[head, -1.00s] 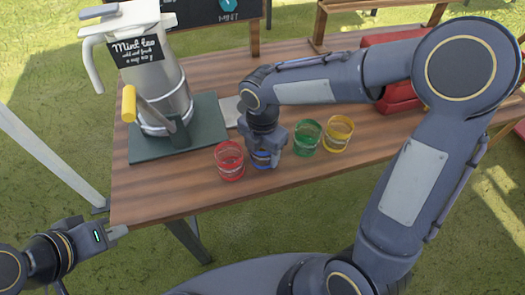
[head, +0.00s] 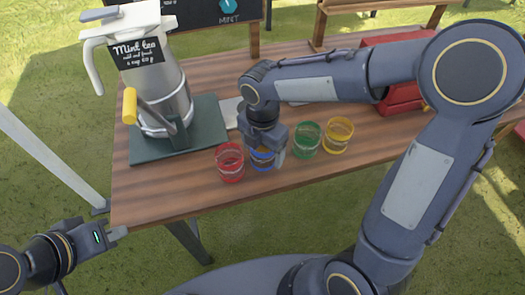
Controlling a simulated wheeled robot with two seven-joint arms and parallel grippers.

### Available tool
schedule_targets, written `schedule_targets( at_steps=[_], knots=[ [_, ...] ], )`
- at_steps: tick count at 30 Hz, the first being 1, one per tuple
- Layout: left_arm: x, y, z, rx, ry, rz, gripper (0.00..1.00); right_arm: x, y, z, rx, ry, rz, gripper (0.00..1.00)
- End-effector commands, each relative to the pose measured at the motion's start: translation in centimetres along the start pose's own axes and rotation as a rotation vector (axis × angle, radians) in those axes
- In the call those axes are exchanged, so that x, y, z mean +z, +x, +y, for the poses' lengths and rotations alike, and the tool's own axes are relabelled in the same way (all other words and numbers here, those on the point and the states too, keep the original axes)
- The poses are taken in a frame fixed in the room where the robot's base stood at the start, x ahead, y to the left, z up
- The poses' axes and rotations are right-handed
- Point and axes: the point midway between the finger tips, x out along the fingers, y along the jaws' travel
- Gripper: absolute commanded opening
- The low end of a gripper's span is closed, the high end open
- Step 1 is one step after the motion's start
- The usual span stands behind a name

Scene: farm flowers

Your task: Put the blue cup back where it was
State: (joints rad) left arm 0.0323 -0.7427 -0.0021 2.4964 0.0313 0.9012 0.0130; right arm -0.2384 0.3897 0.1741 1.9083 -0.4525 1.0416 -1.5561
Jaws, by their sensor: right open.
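The blue cup (head: 262,159) stands on the wooden table near its front edge, in a row between the red cup (head: 230,162) and the green cup (head: 307,140). The yellow cup (head: 337,134) is at the right end of the row. My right gripper (head: 268,150) is open, just above and around the blue cup's upper part, and hides part of its rim. Whether a finger touches the cup I cannot tell. My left gripper (head: 116,233) is at the lower left, off the table and far from the cups; its fingers are too small to read.
A mint tea dispenser (head: 158,80) with a yellow-tipped lever stands on a dark green mat (head: 208,124) at the left. A red box (head: 400,95) sits at the back right behind my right arm. The table front (head: 180,196) is clear.

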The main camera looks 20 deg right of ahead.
Motion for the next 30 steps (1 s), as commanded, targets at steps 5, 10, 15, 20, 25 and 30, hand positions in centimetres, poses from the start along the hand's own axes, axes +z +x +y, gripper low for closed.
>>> schedule_targets(
  at_steps=[5, 10, 15, 20, 25, 30],
  knots=[
    [-0.4, -0.7, 0.3, 0.0, 0.0, 0.0, 0.0, 0.0, -4.2, 0.1, 0.006, 0.001, -0.002, 0.79],
    [-0.6, -1.1, 0.5, 0.0, 0.0, 0.0, 0.0, 0.0, -7.6, 0.1, 0.005, -0.001, -0.001, 0.79],
    [-0.7, -1.4, 0.6, 0.0, 0.0, 0.0, 0.0, 0.0, -9.8, 0.1, 0.003, -0.001, -0.001, 0.79],
    [-0.7, -1.4, 0.6, 0.0, 0.0, 0.0, 0.0, -0.1, -10.5, 0.0, 0.001, -0.002, 0.0, 0.79],
    [-0.7, -1.4, 0.6, 0.0, 0.0, 0.0, 0.0, 0.3, -10.8, -1.0, 0.018, 0.081, 0.004, 0.79],
    [-0.7, -1.4, 0.6, 0.0, 0.0, 0.0, 0.0, 1.2, -11.7, -6.4, 0.118, 0.575, 0.065, 0.79]
  ],
)
